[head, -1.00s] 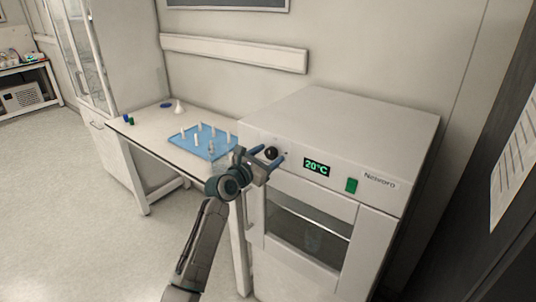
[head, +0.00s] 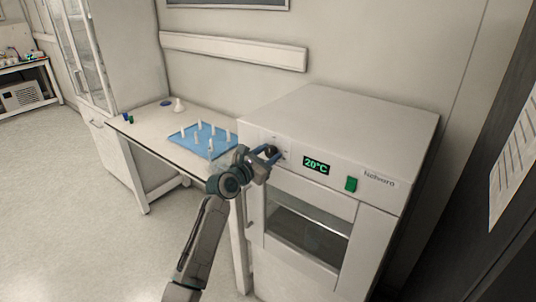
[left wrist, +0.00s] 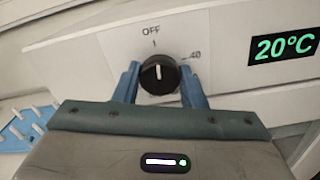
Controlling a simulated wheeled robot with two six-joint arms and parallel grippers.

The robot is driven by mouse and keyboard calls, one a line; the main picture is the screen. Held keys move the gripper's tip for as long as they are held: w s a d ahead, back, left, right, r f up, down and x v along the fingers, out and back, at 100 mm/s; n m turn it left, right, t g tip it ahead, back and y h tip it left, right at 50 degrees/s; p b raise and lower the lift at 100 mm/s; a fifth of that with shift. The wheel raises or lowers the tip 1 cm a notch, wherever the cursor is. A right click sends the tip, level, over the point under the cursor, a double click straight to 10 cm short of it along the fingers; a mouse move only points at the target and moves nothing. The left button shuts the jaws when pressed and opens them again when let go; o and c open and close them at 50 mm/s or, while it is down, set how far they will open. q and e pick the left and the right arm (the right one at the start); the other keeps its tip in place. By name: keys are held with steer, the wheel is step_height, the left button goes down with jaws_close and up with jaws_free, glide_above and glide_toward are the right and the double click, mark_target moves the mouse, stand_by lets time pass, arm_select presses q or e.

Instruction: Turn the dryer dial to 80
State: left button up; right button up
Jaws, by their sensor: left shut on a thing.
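The dryer (head: 335,115) is a pale box with a glass door. Its black round dial (left wrist: 158,74) sits on the front panel, with a white pointer line standing roughly upright toward the OFF mark. A "40" mark shows to the dial's upper right. The green display (head: 316,166) reads 20°C, and it also shows in the left wrist view (left wrist: 284,46). My left gripper (head: 271,154) is at the dial, with its blue fingers on either side of it, shut on it; the fingers also show in the left wrist view (left wrist: 160,85). My right gripper is not in view.
A white table (head: 150,130) stands left of the dryer. On it lies a blue pegged tray (head: 188,146) with white pegs. A green switch (head: 351,184) is on the dryer panel right of the display. A dark panel with a paper sheet stands at far right.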

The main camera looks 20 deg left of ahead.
arm_select(q)
steer(key=m, duration=0.7)
steer(key=shift+f, duration=0.1)
steer(key=m+b, duration=0.1)
steer(key=m, duration=0.2)
steer(key=shift+f+m, duration=0.1)
steer(key=shift+m, duration=0.2)
steer(key=m+b, duration=0.2)
steer(key=m, duration=0.1)
steer(key=shift+m, duration=0.3)
steer(key=m+b, duration=0.2)
steer(key=m, duration=0.1)
steer(key=shift+f+m, duration=0.1)
steer(key=shift+m, duration=0.2)
steer(key=m+b, duration=0.2)
steer(key=m, duration=0.1)
steer(key=shift+m, duration=0.4)
steer(key=m+b, duration=0.3)
steer(key=m, duration=0.1)
steer(key=m+b, duration=0.1)
steer(key=m, duration=0.1)
steer(key=shift+m, duration=0.4)
steer(key=shift+m+b, duration=0.65)
steer(key=shift+m, duration=0.65)
steer(key=o, duration=1)
steer(key=shift+r, duration=0.2)
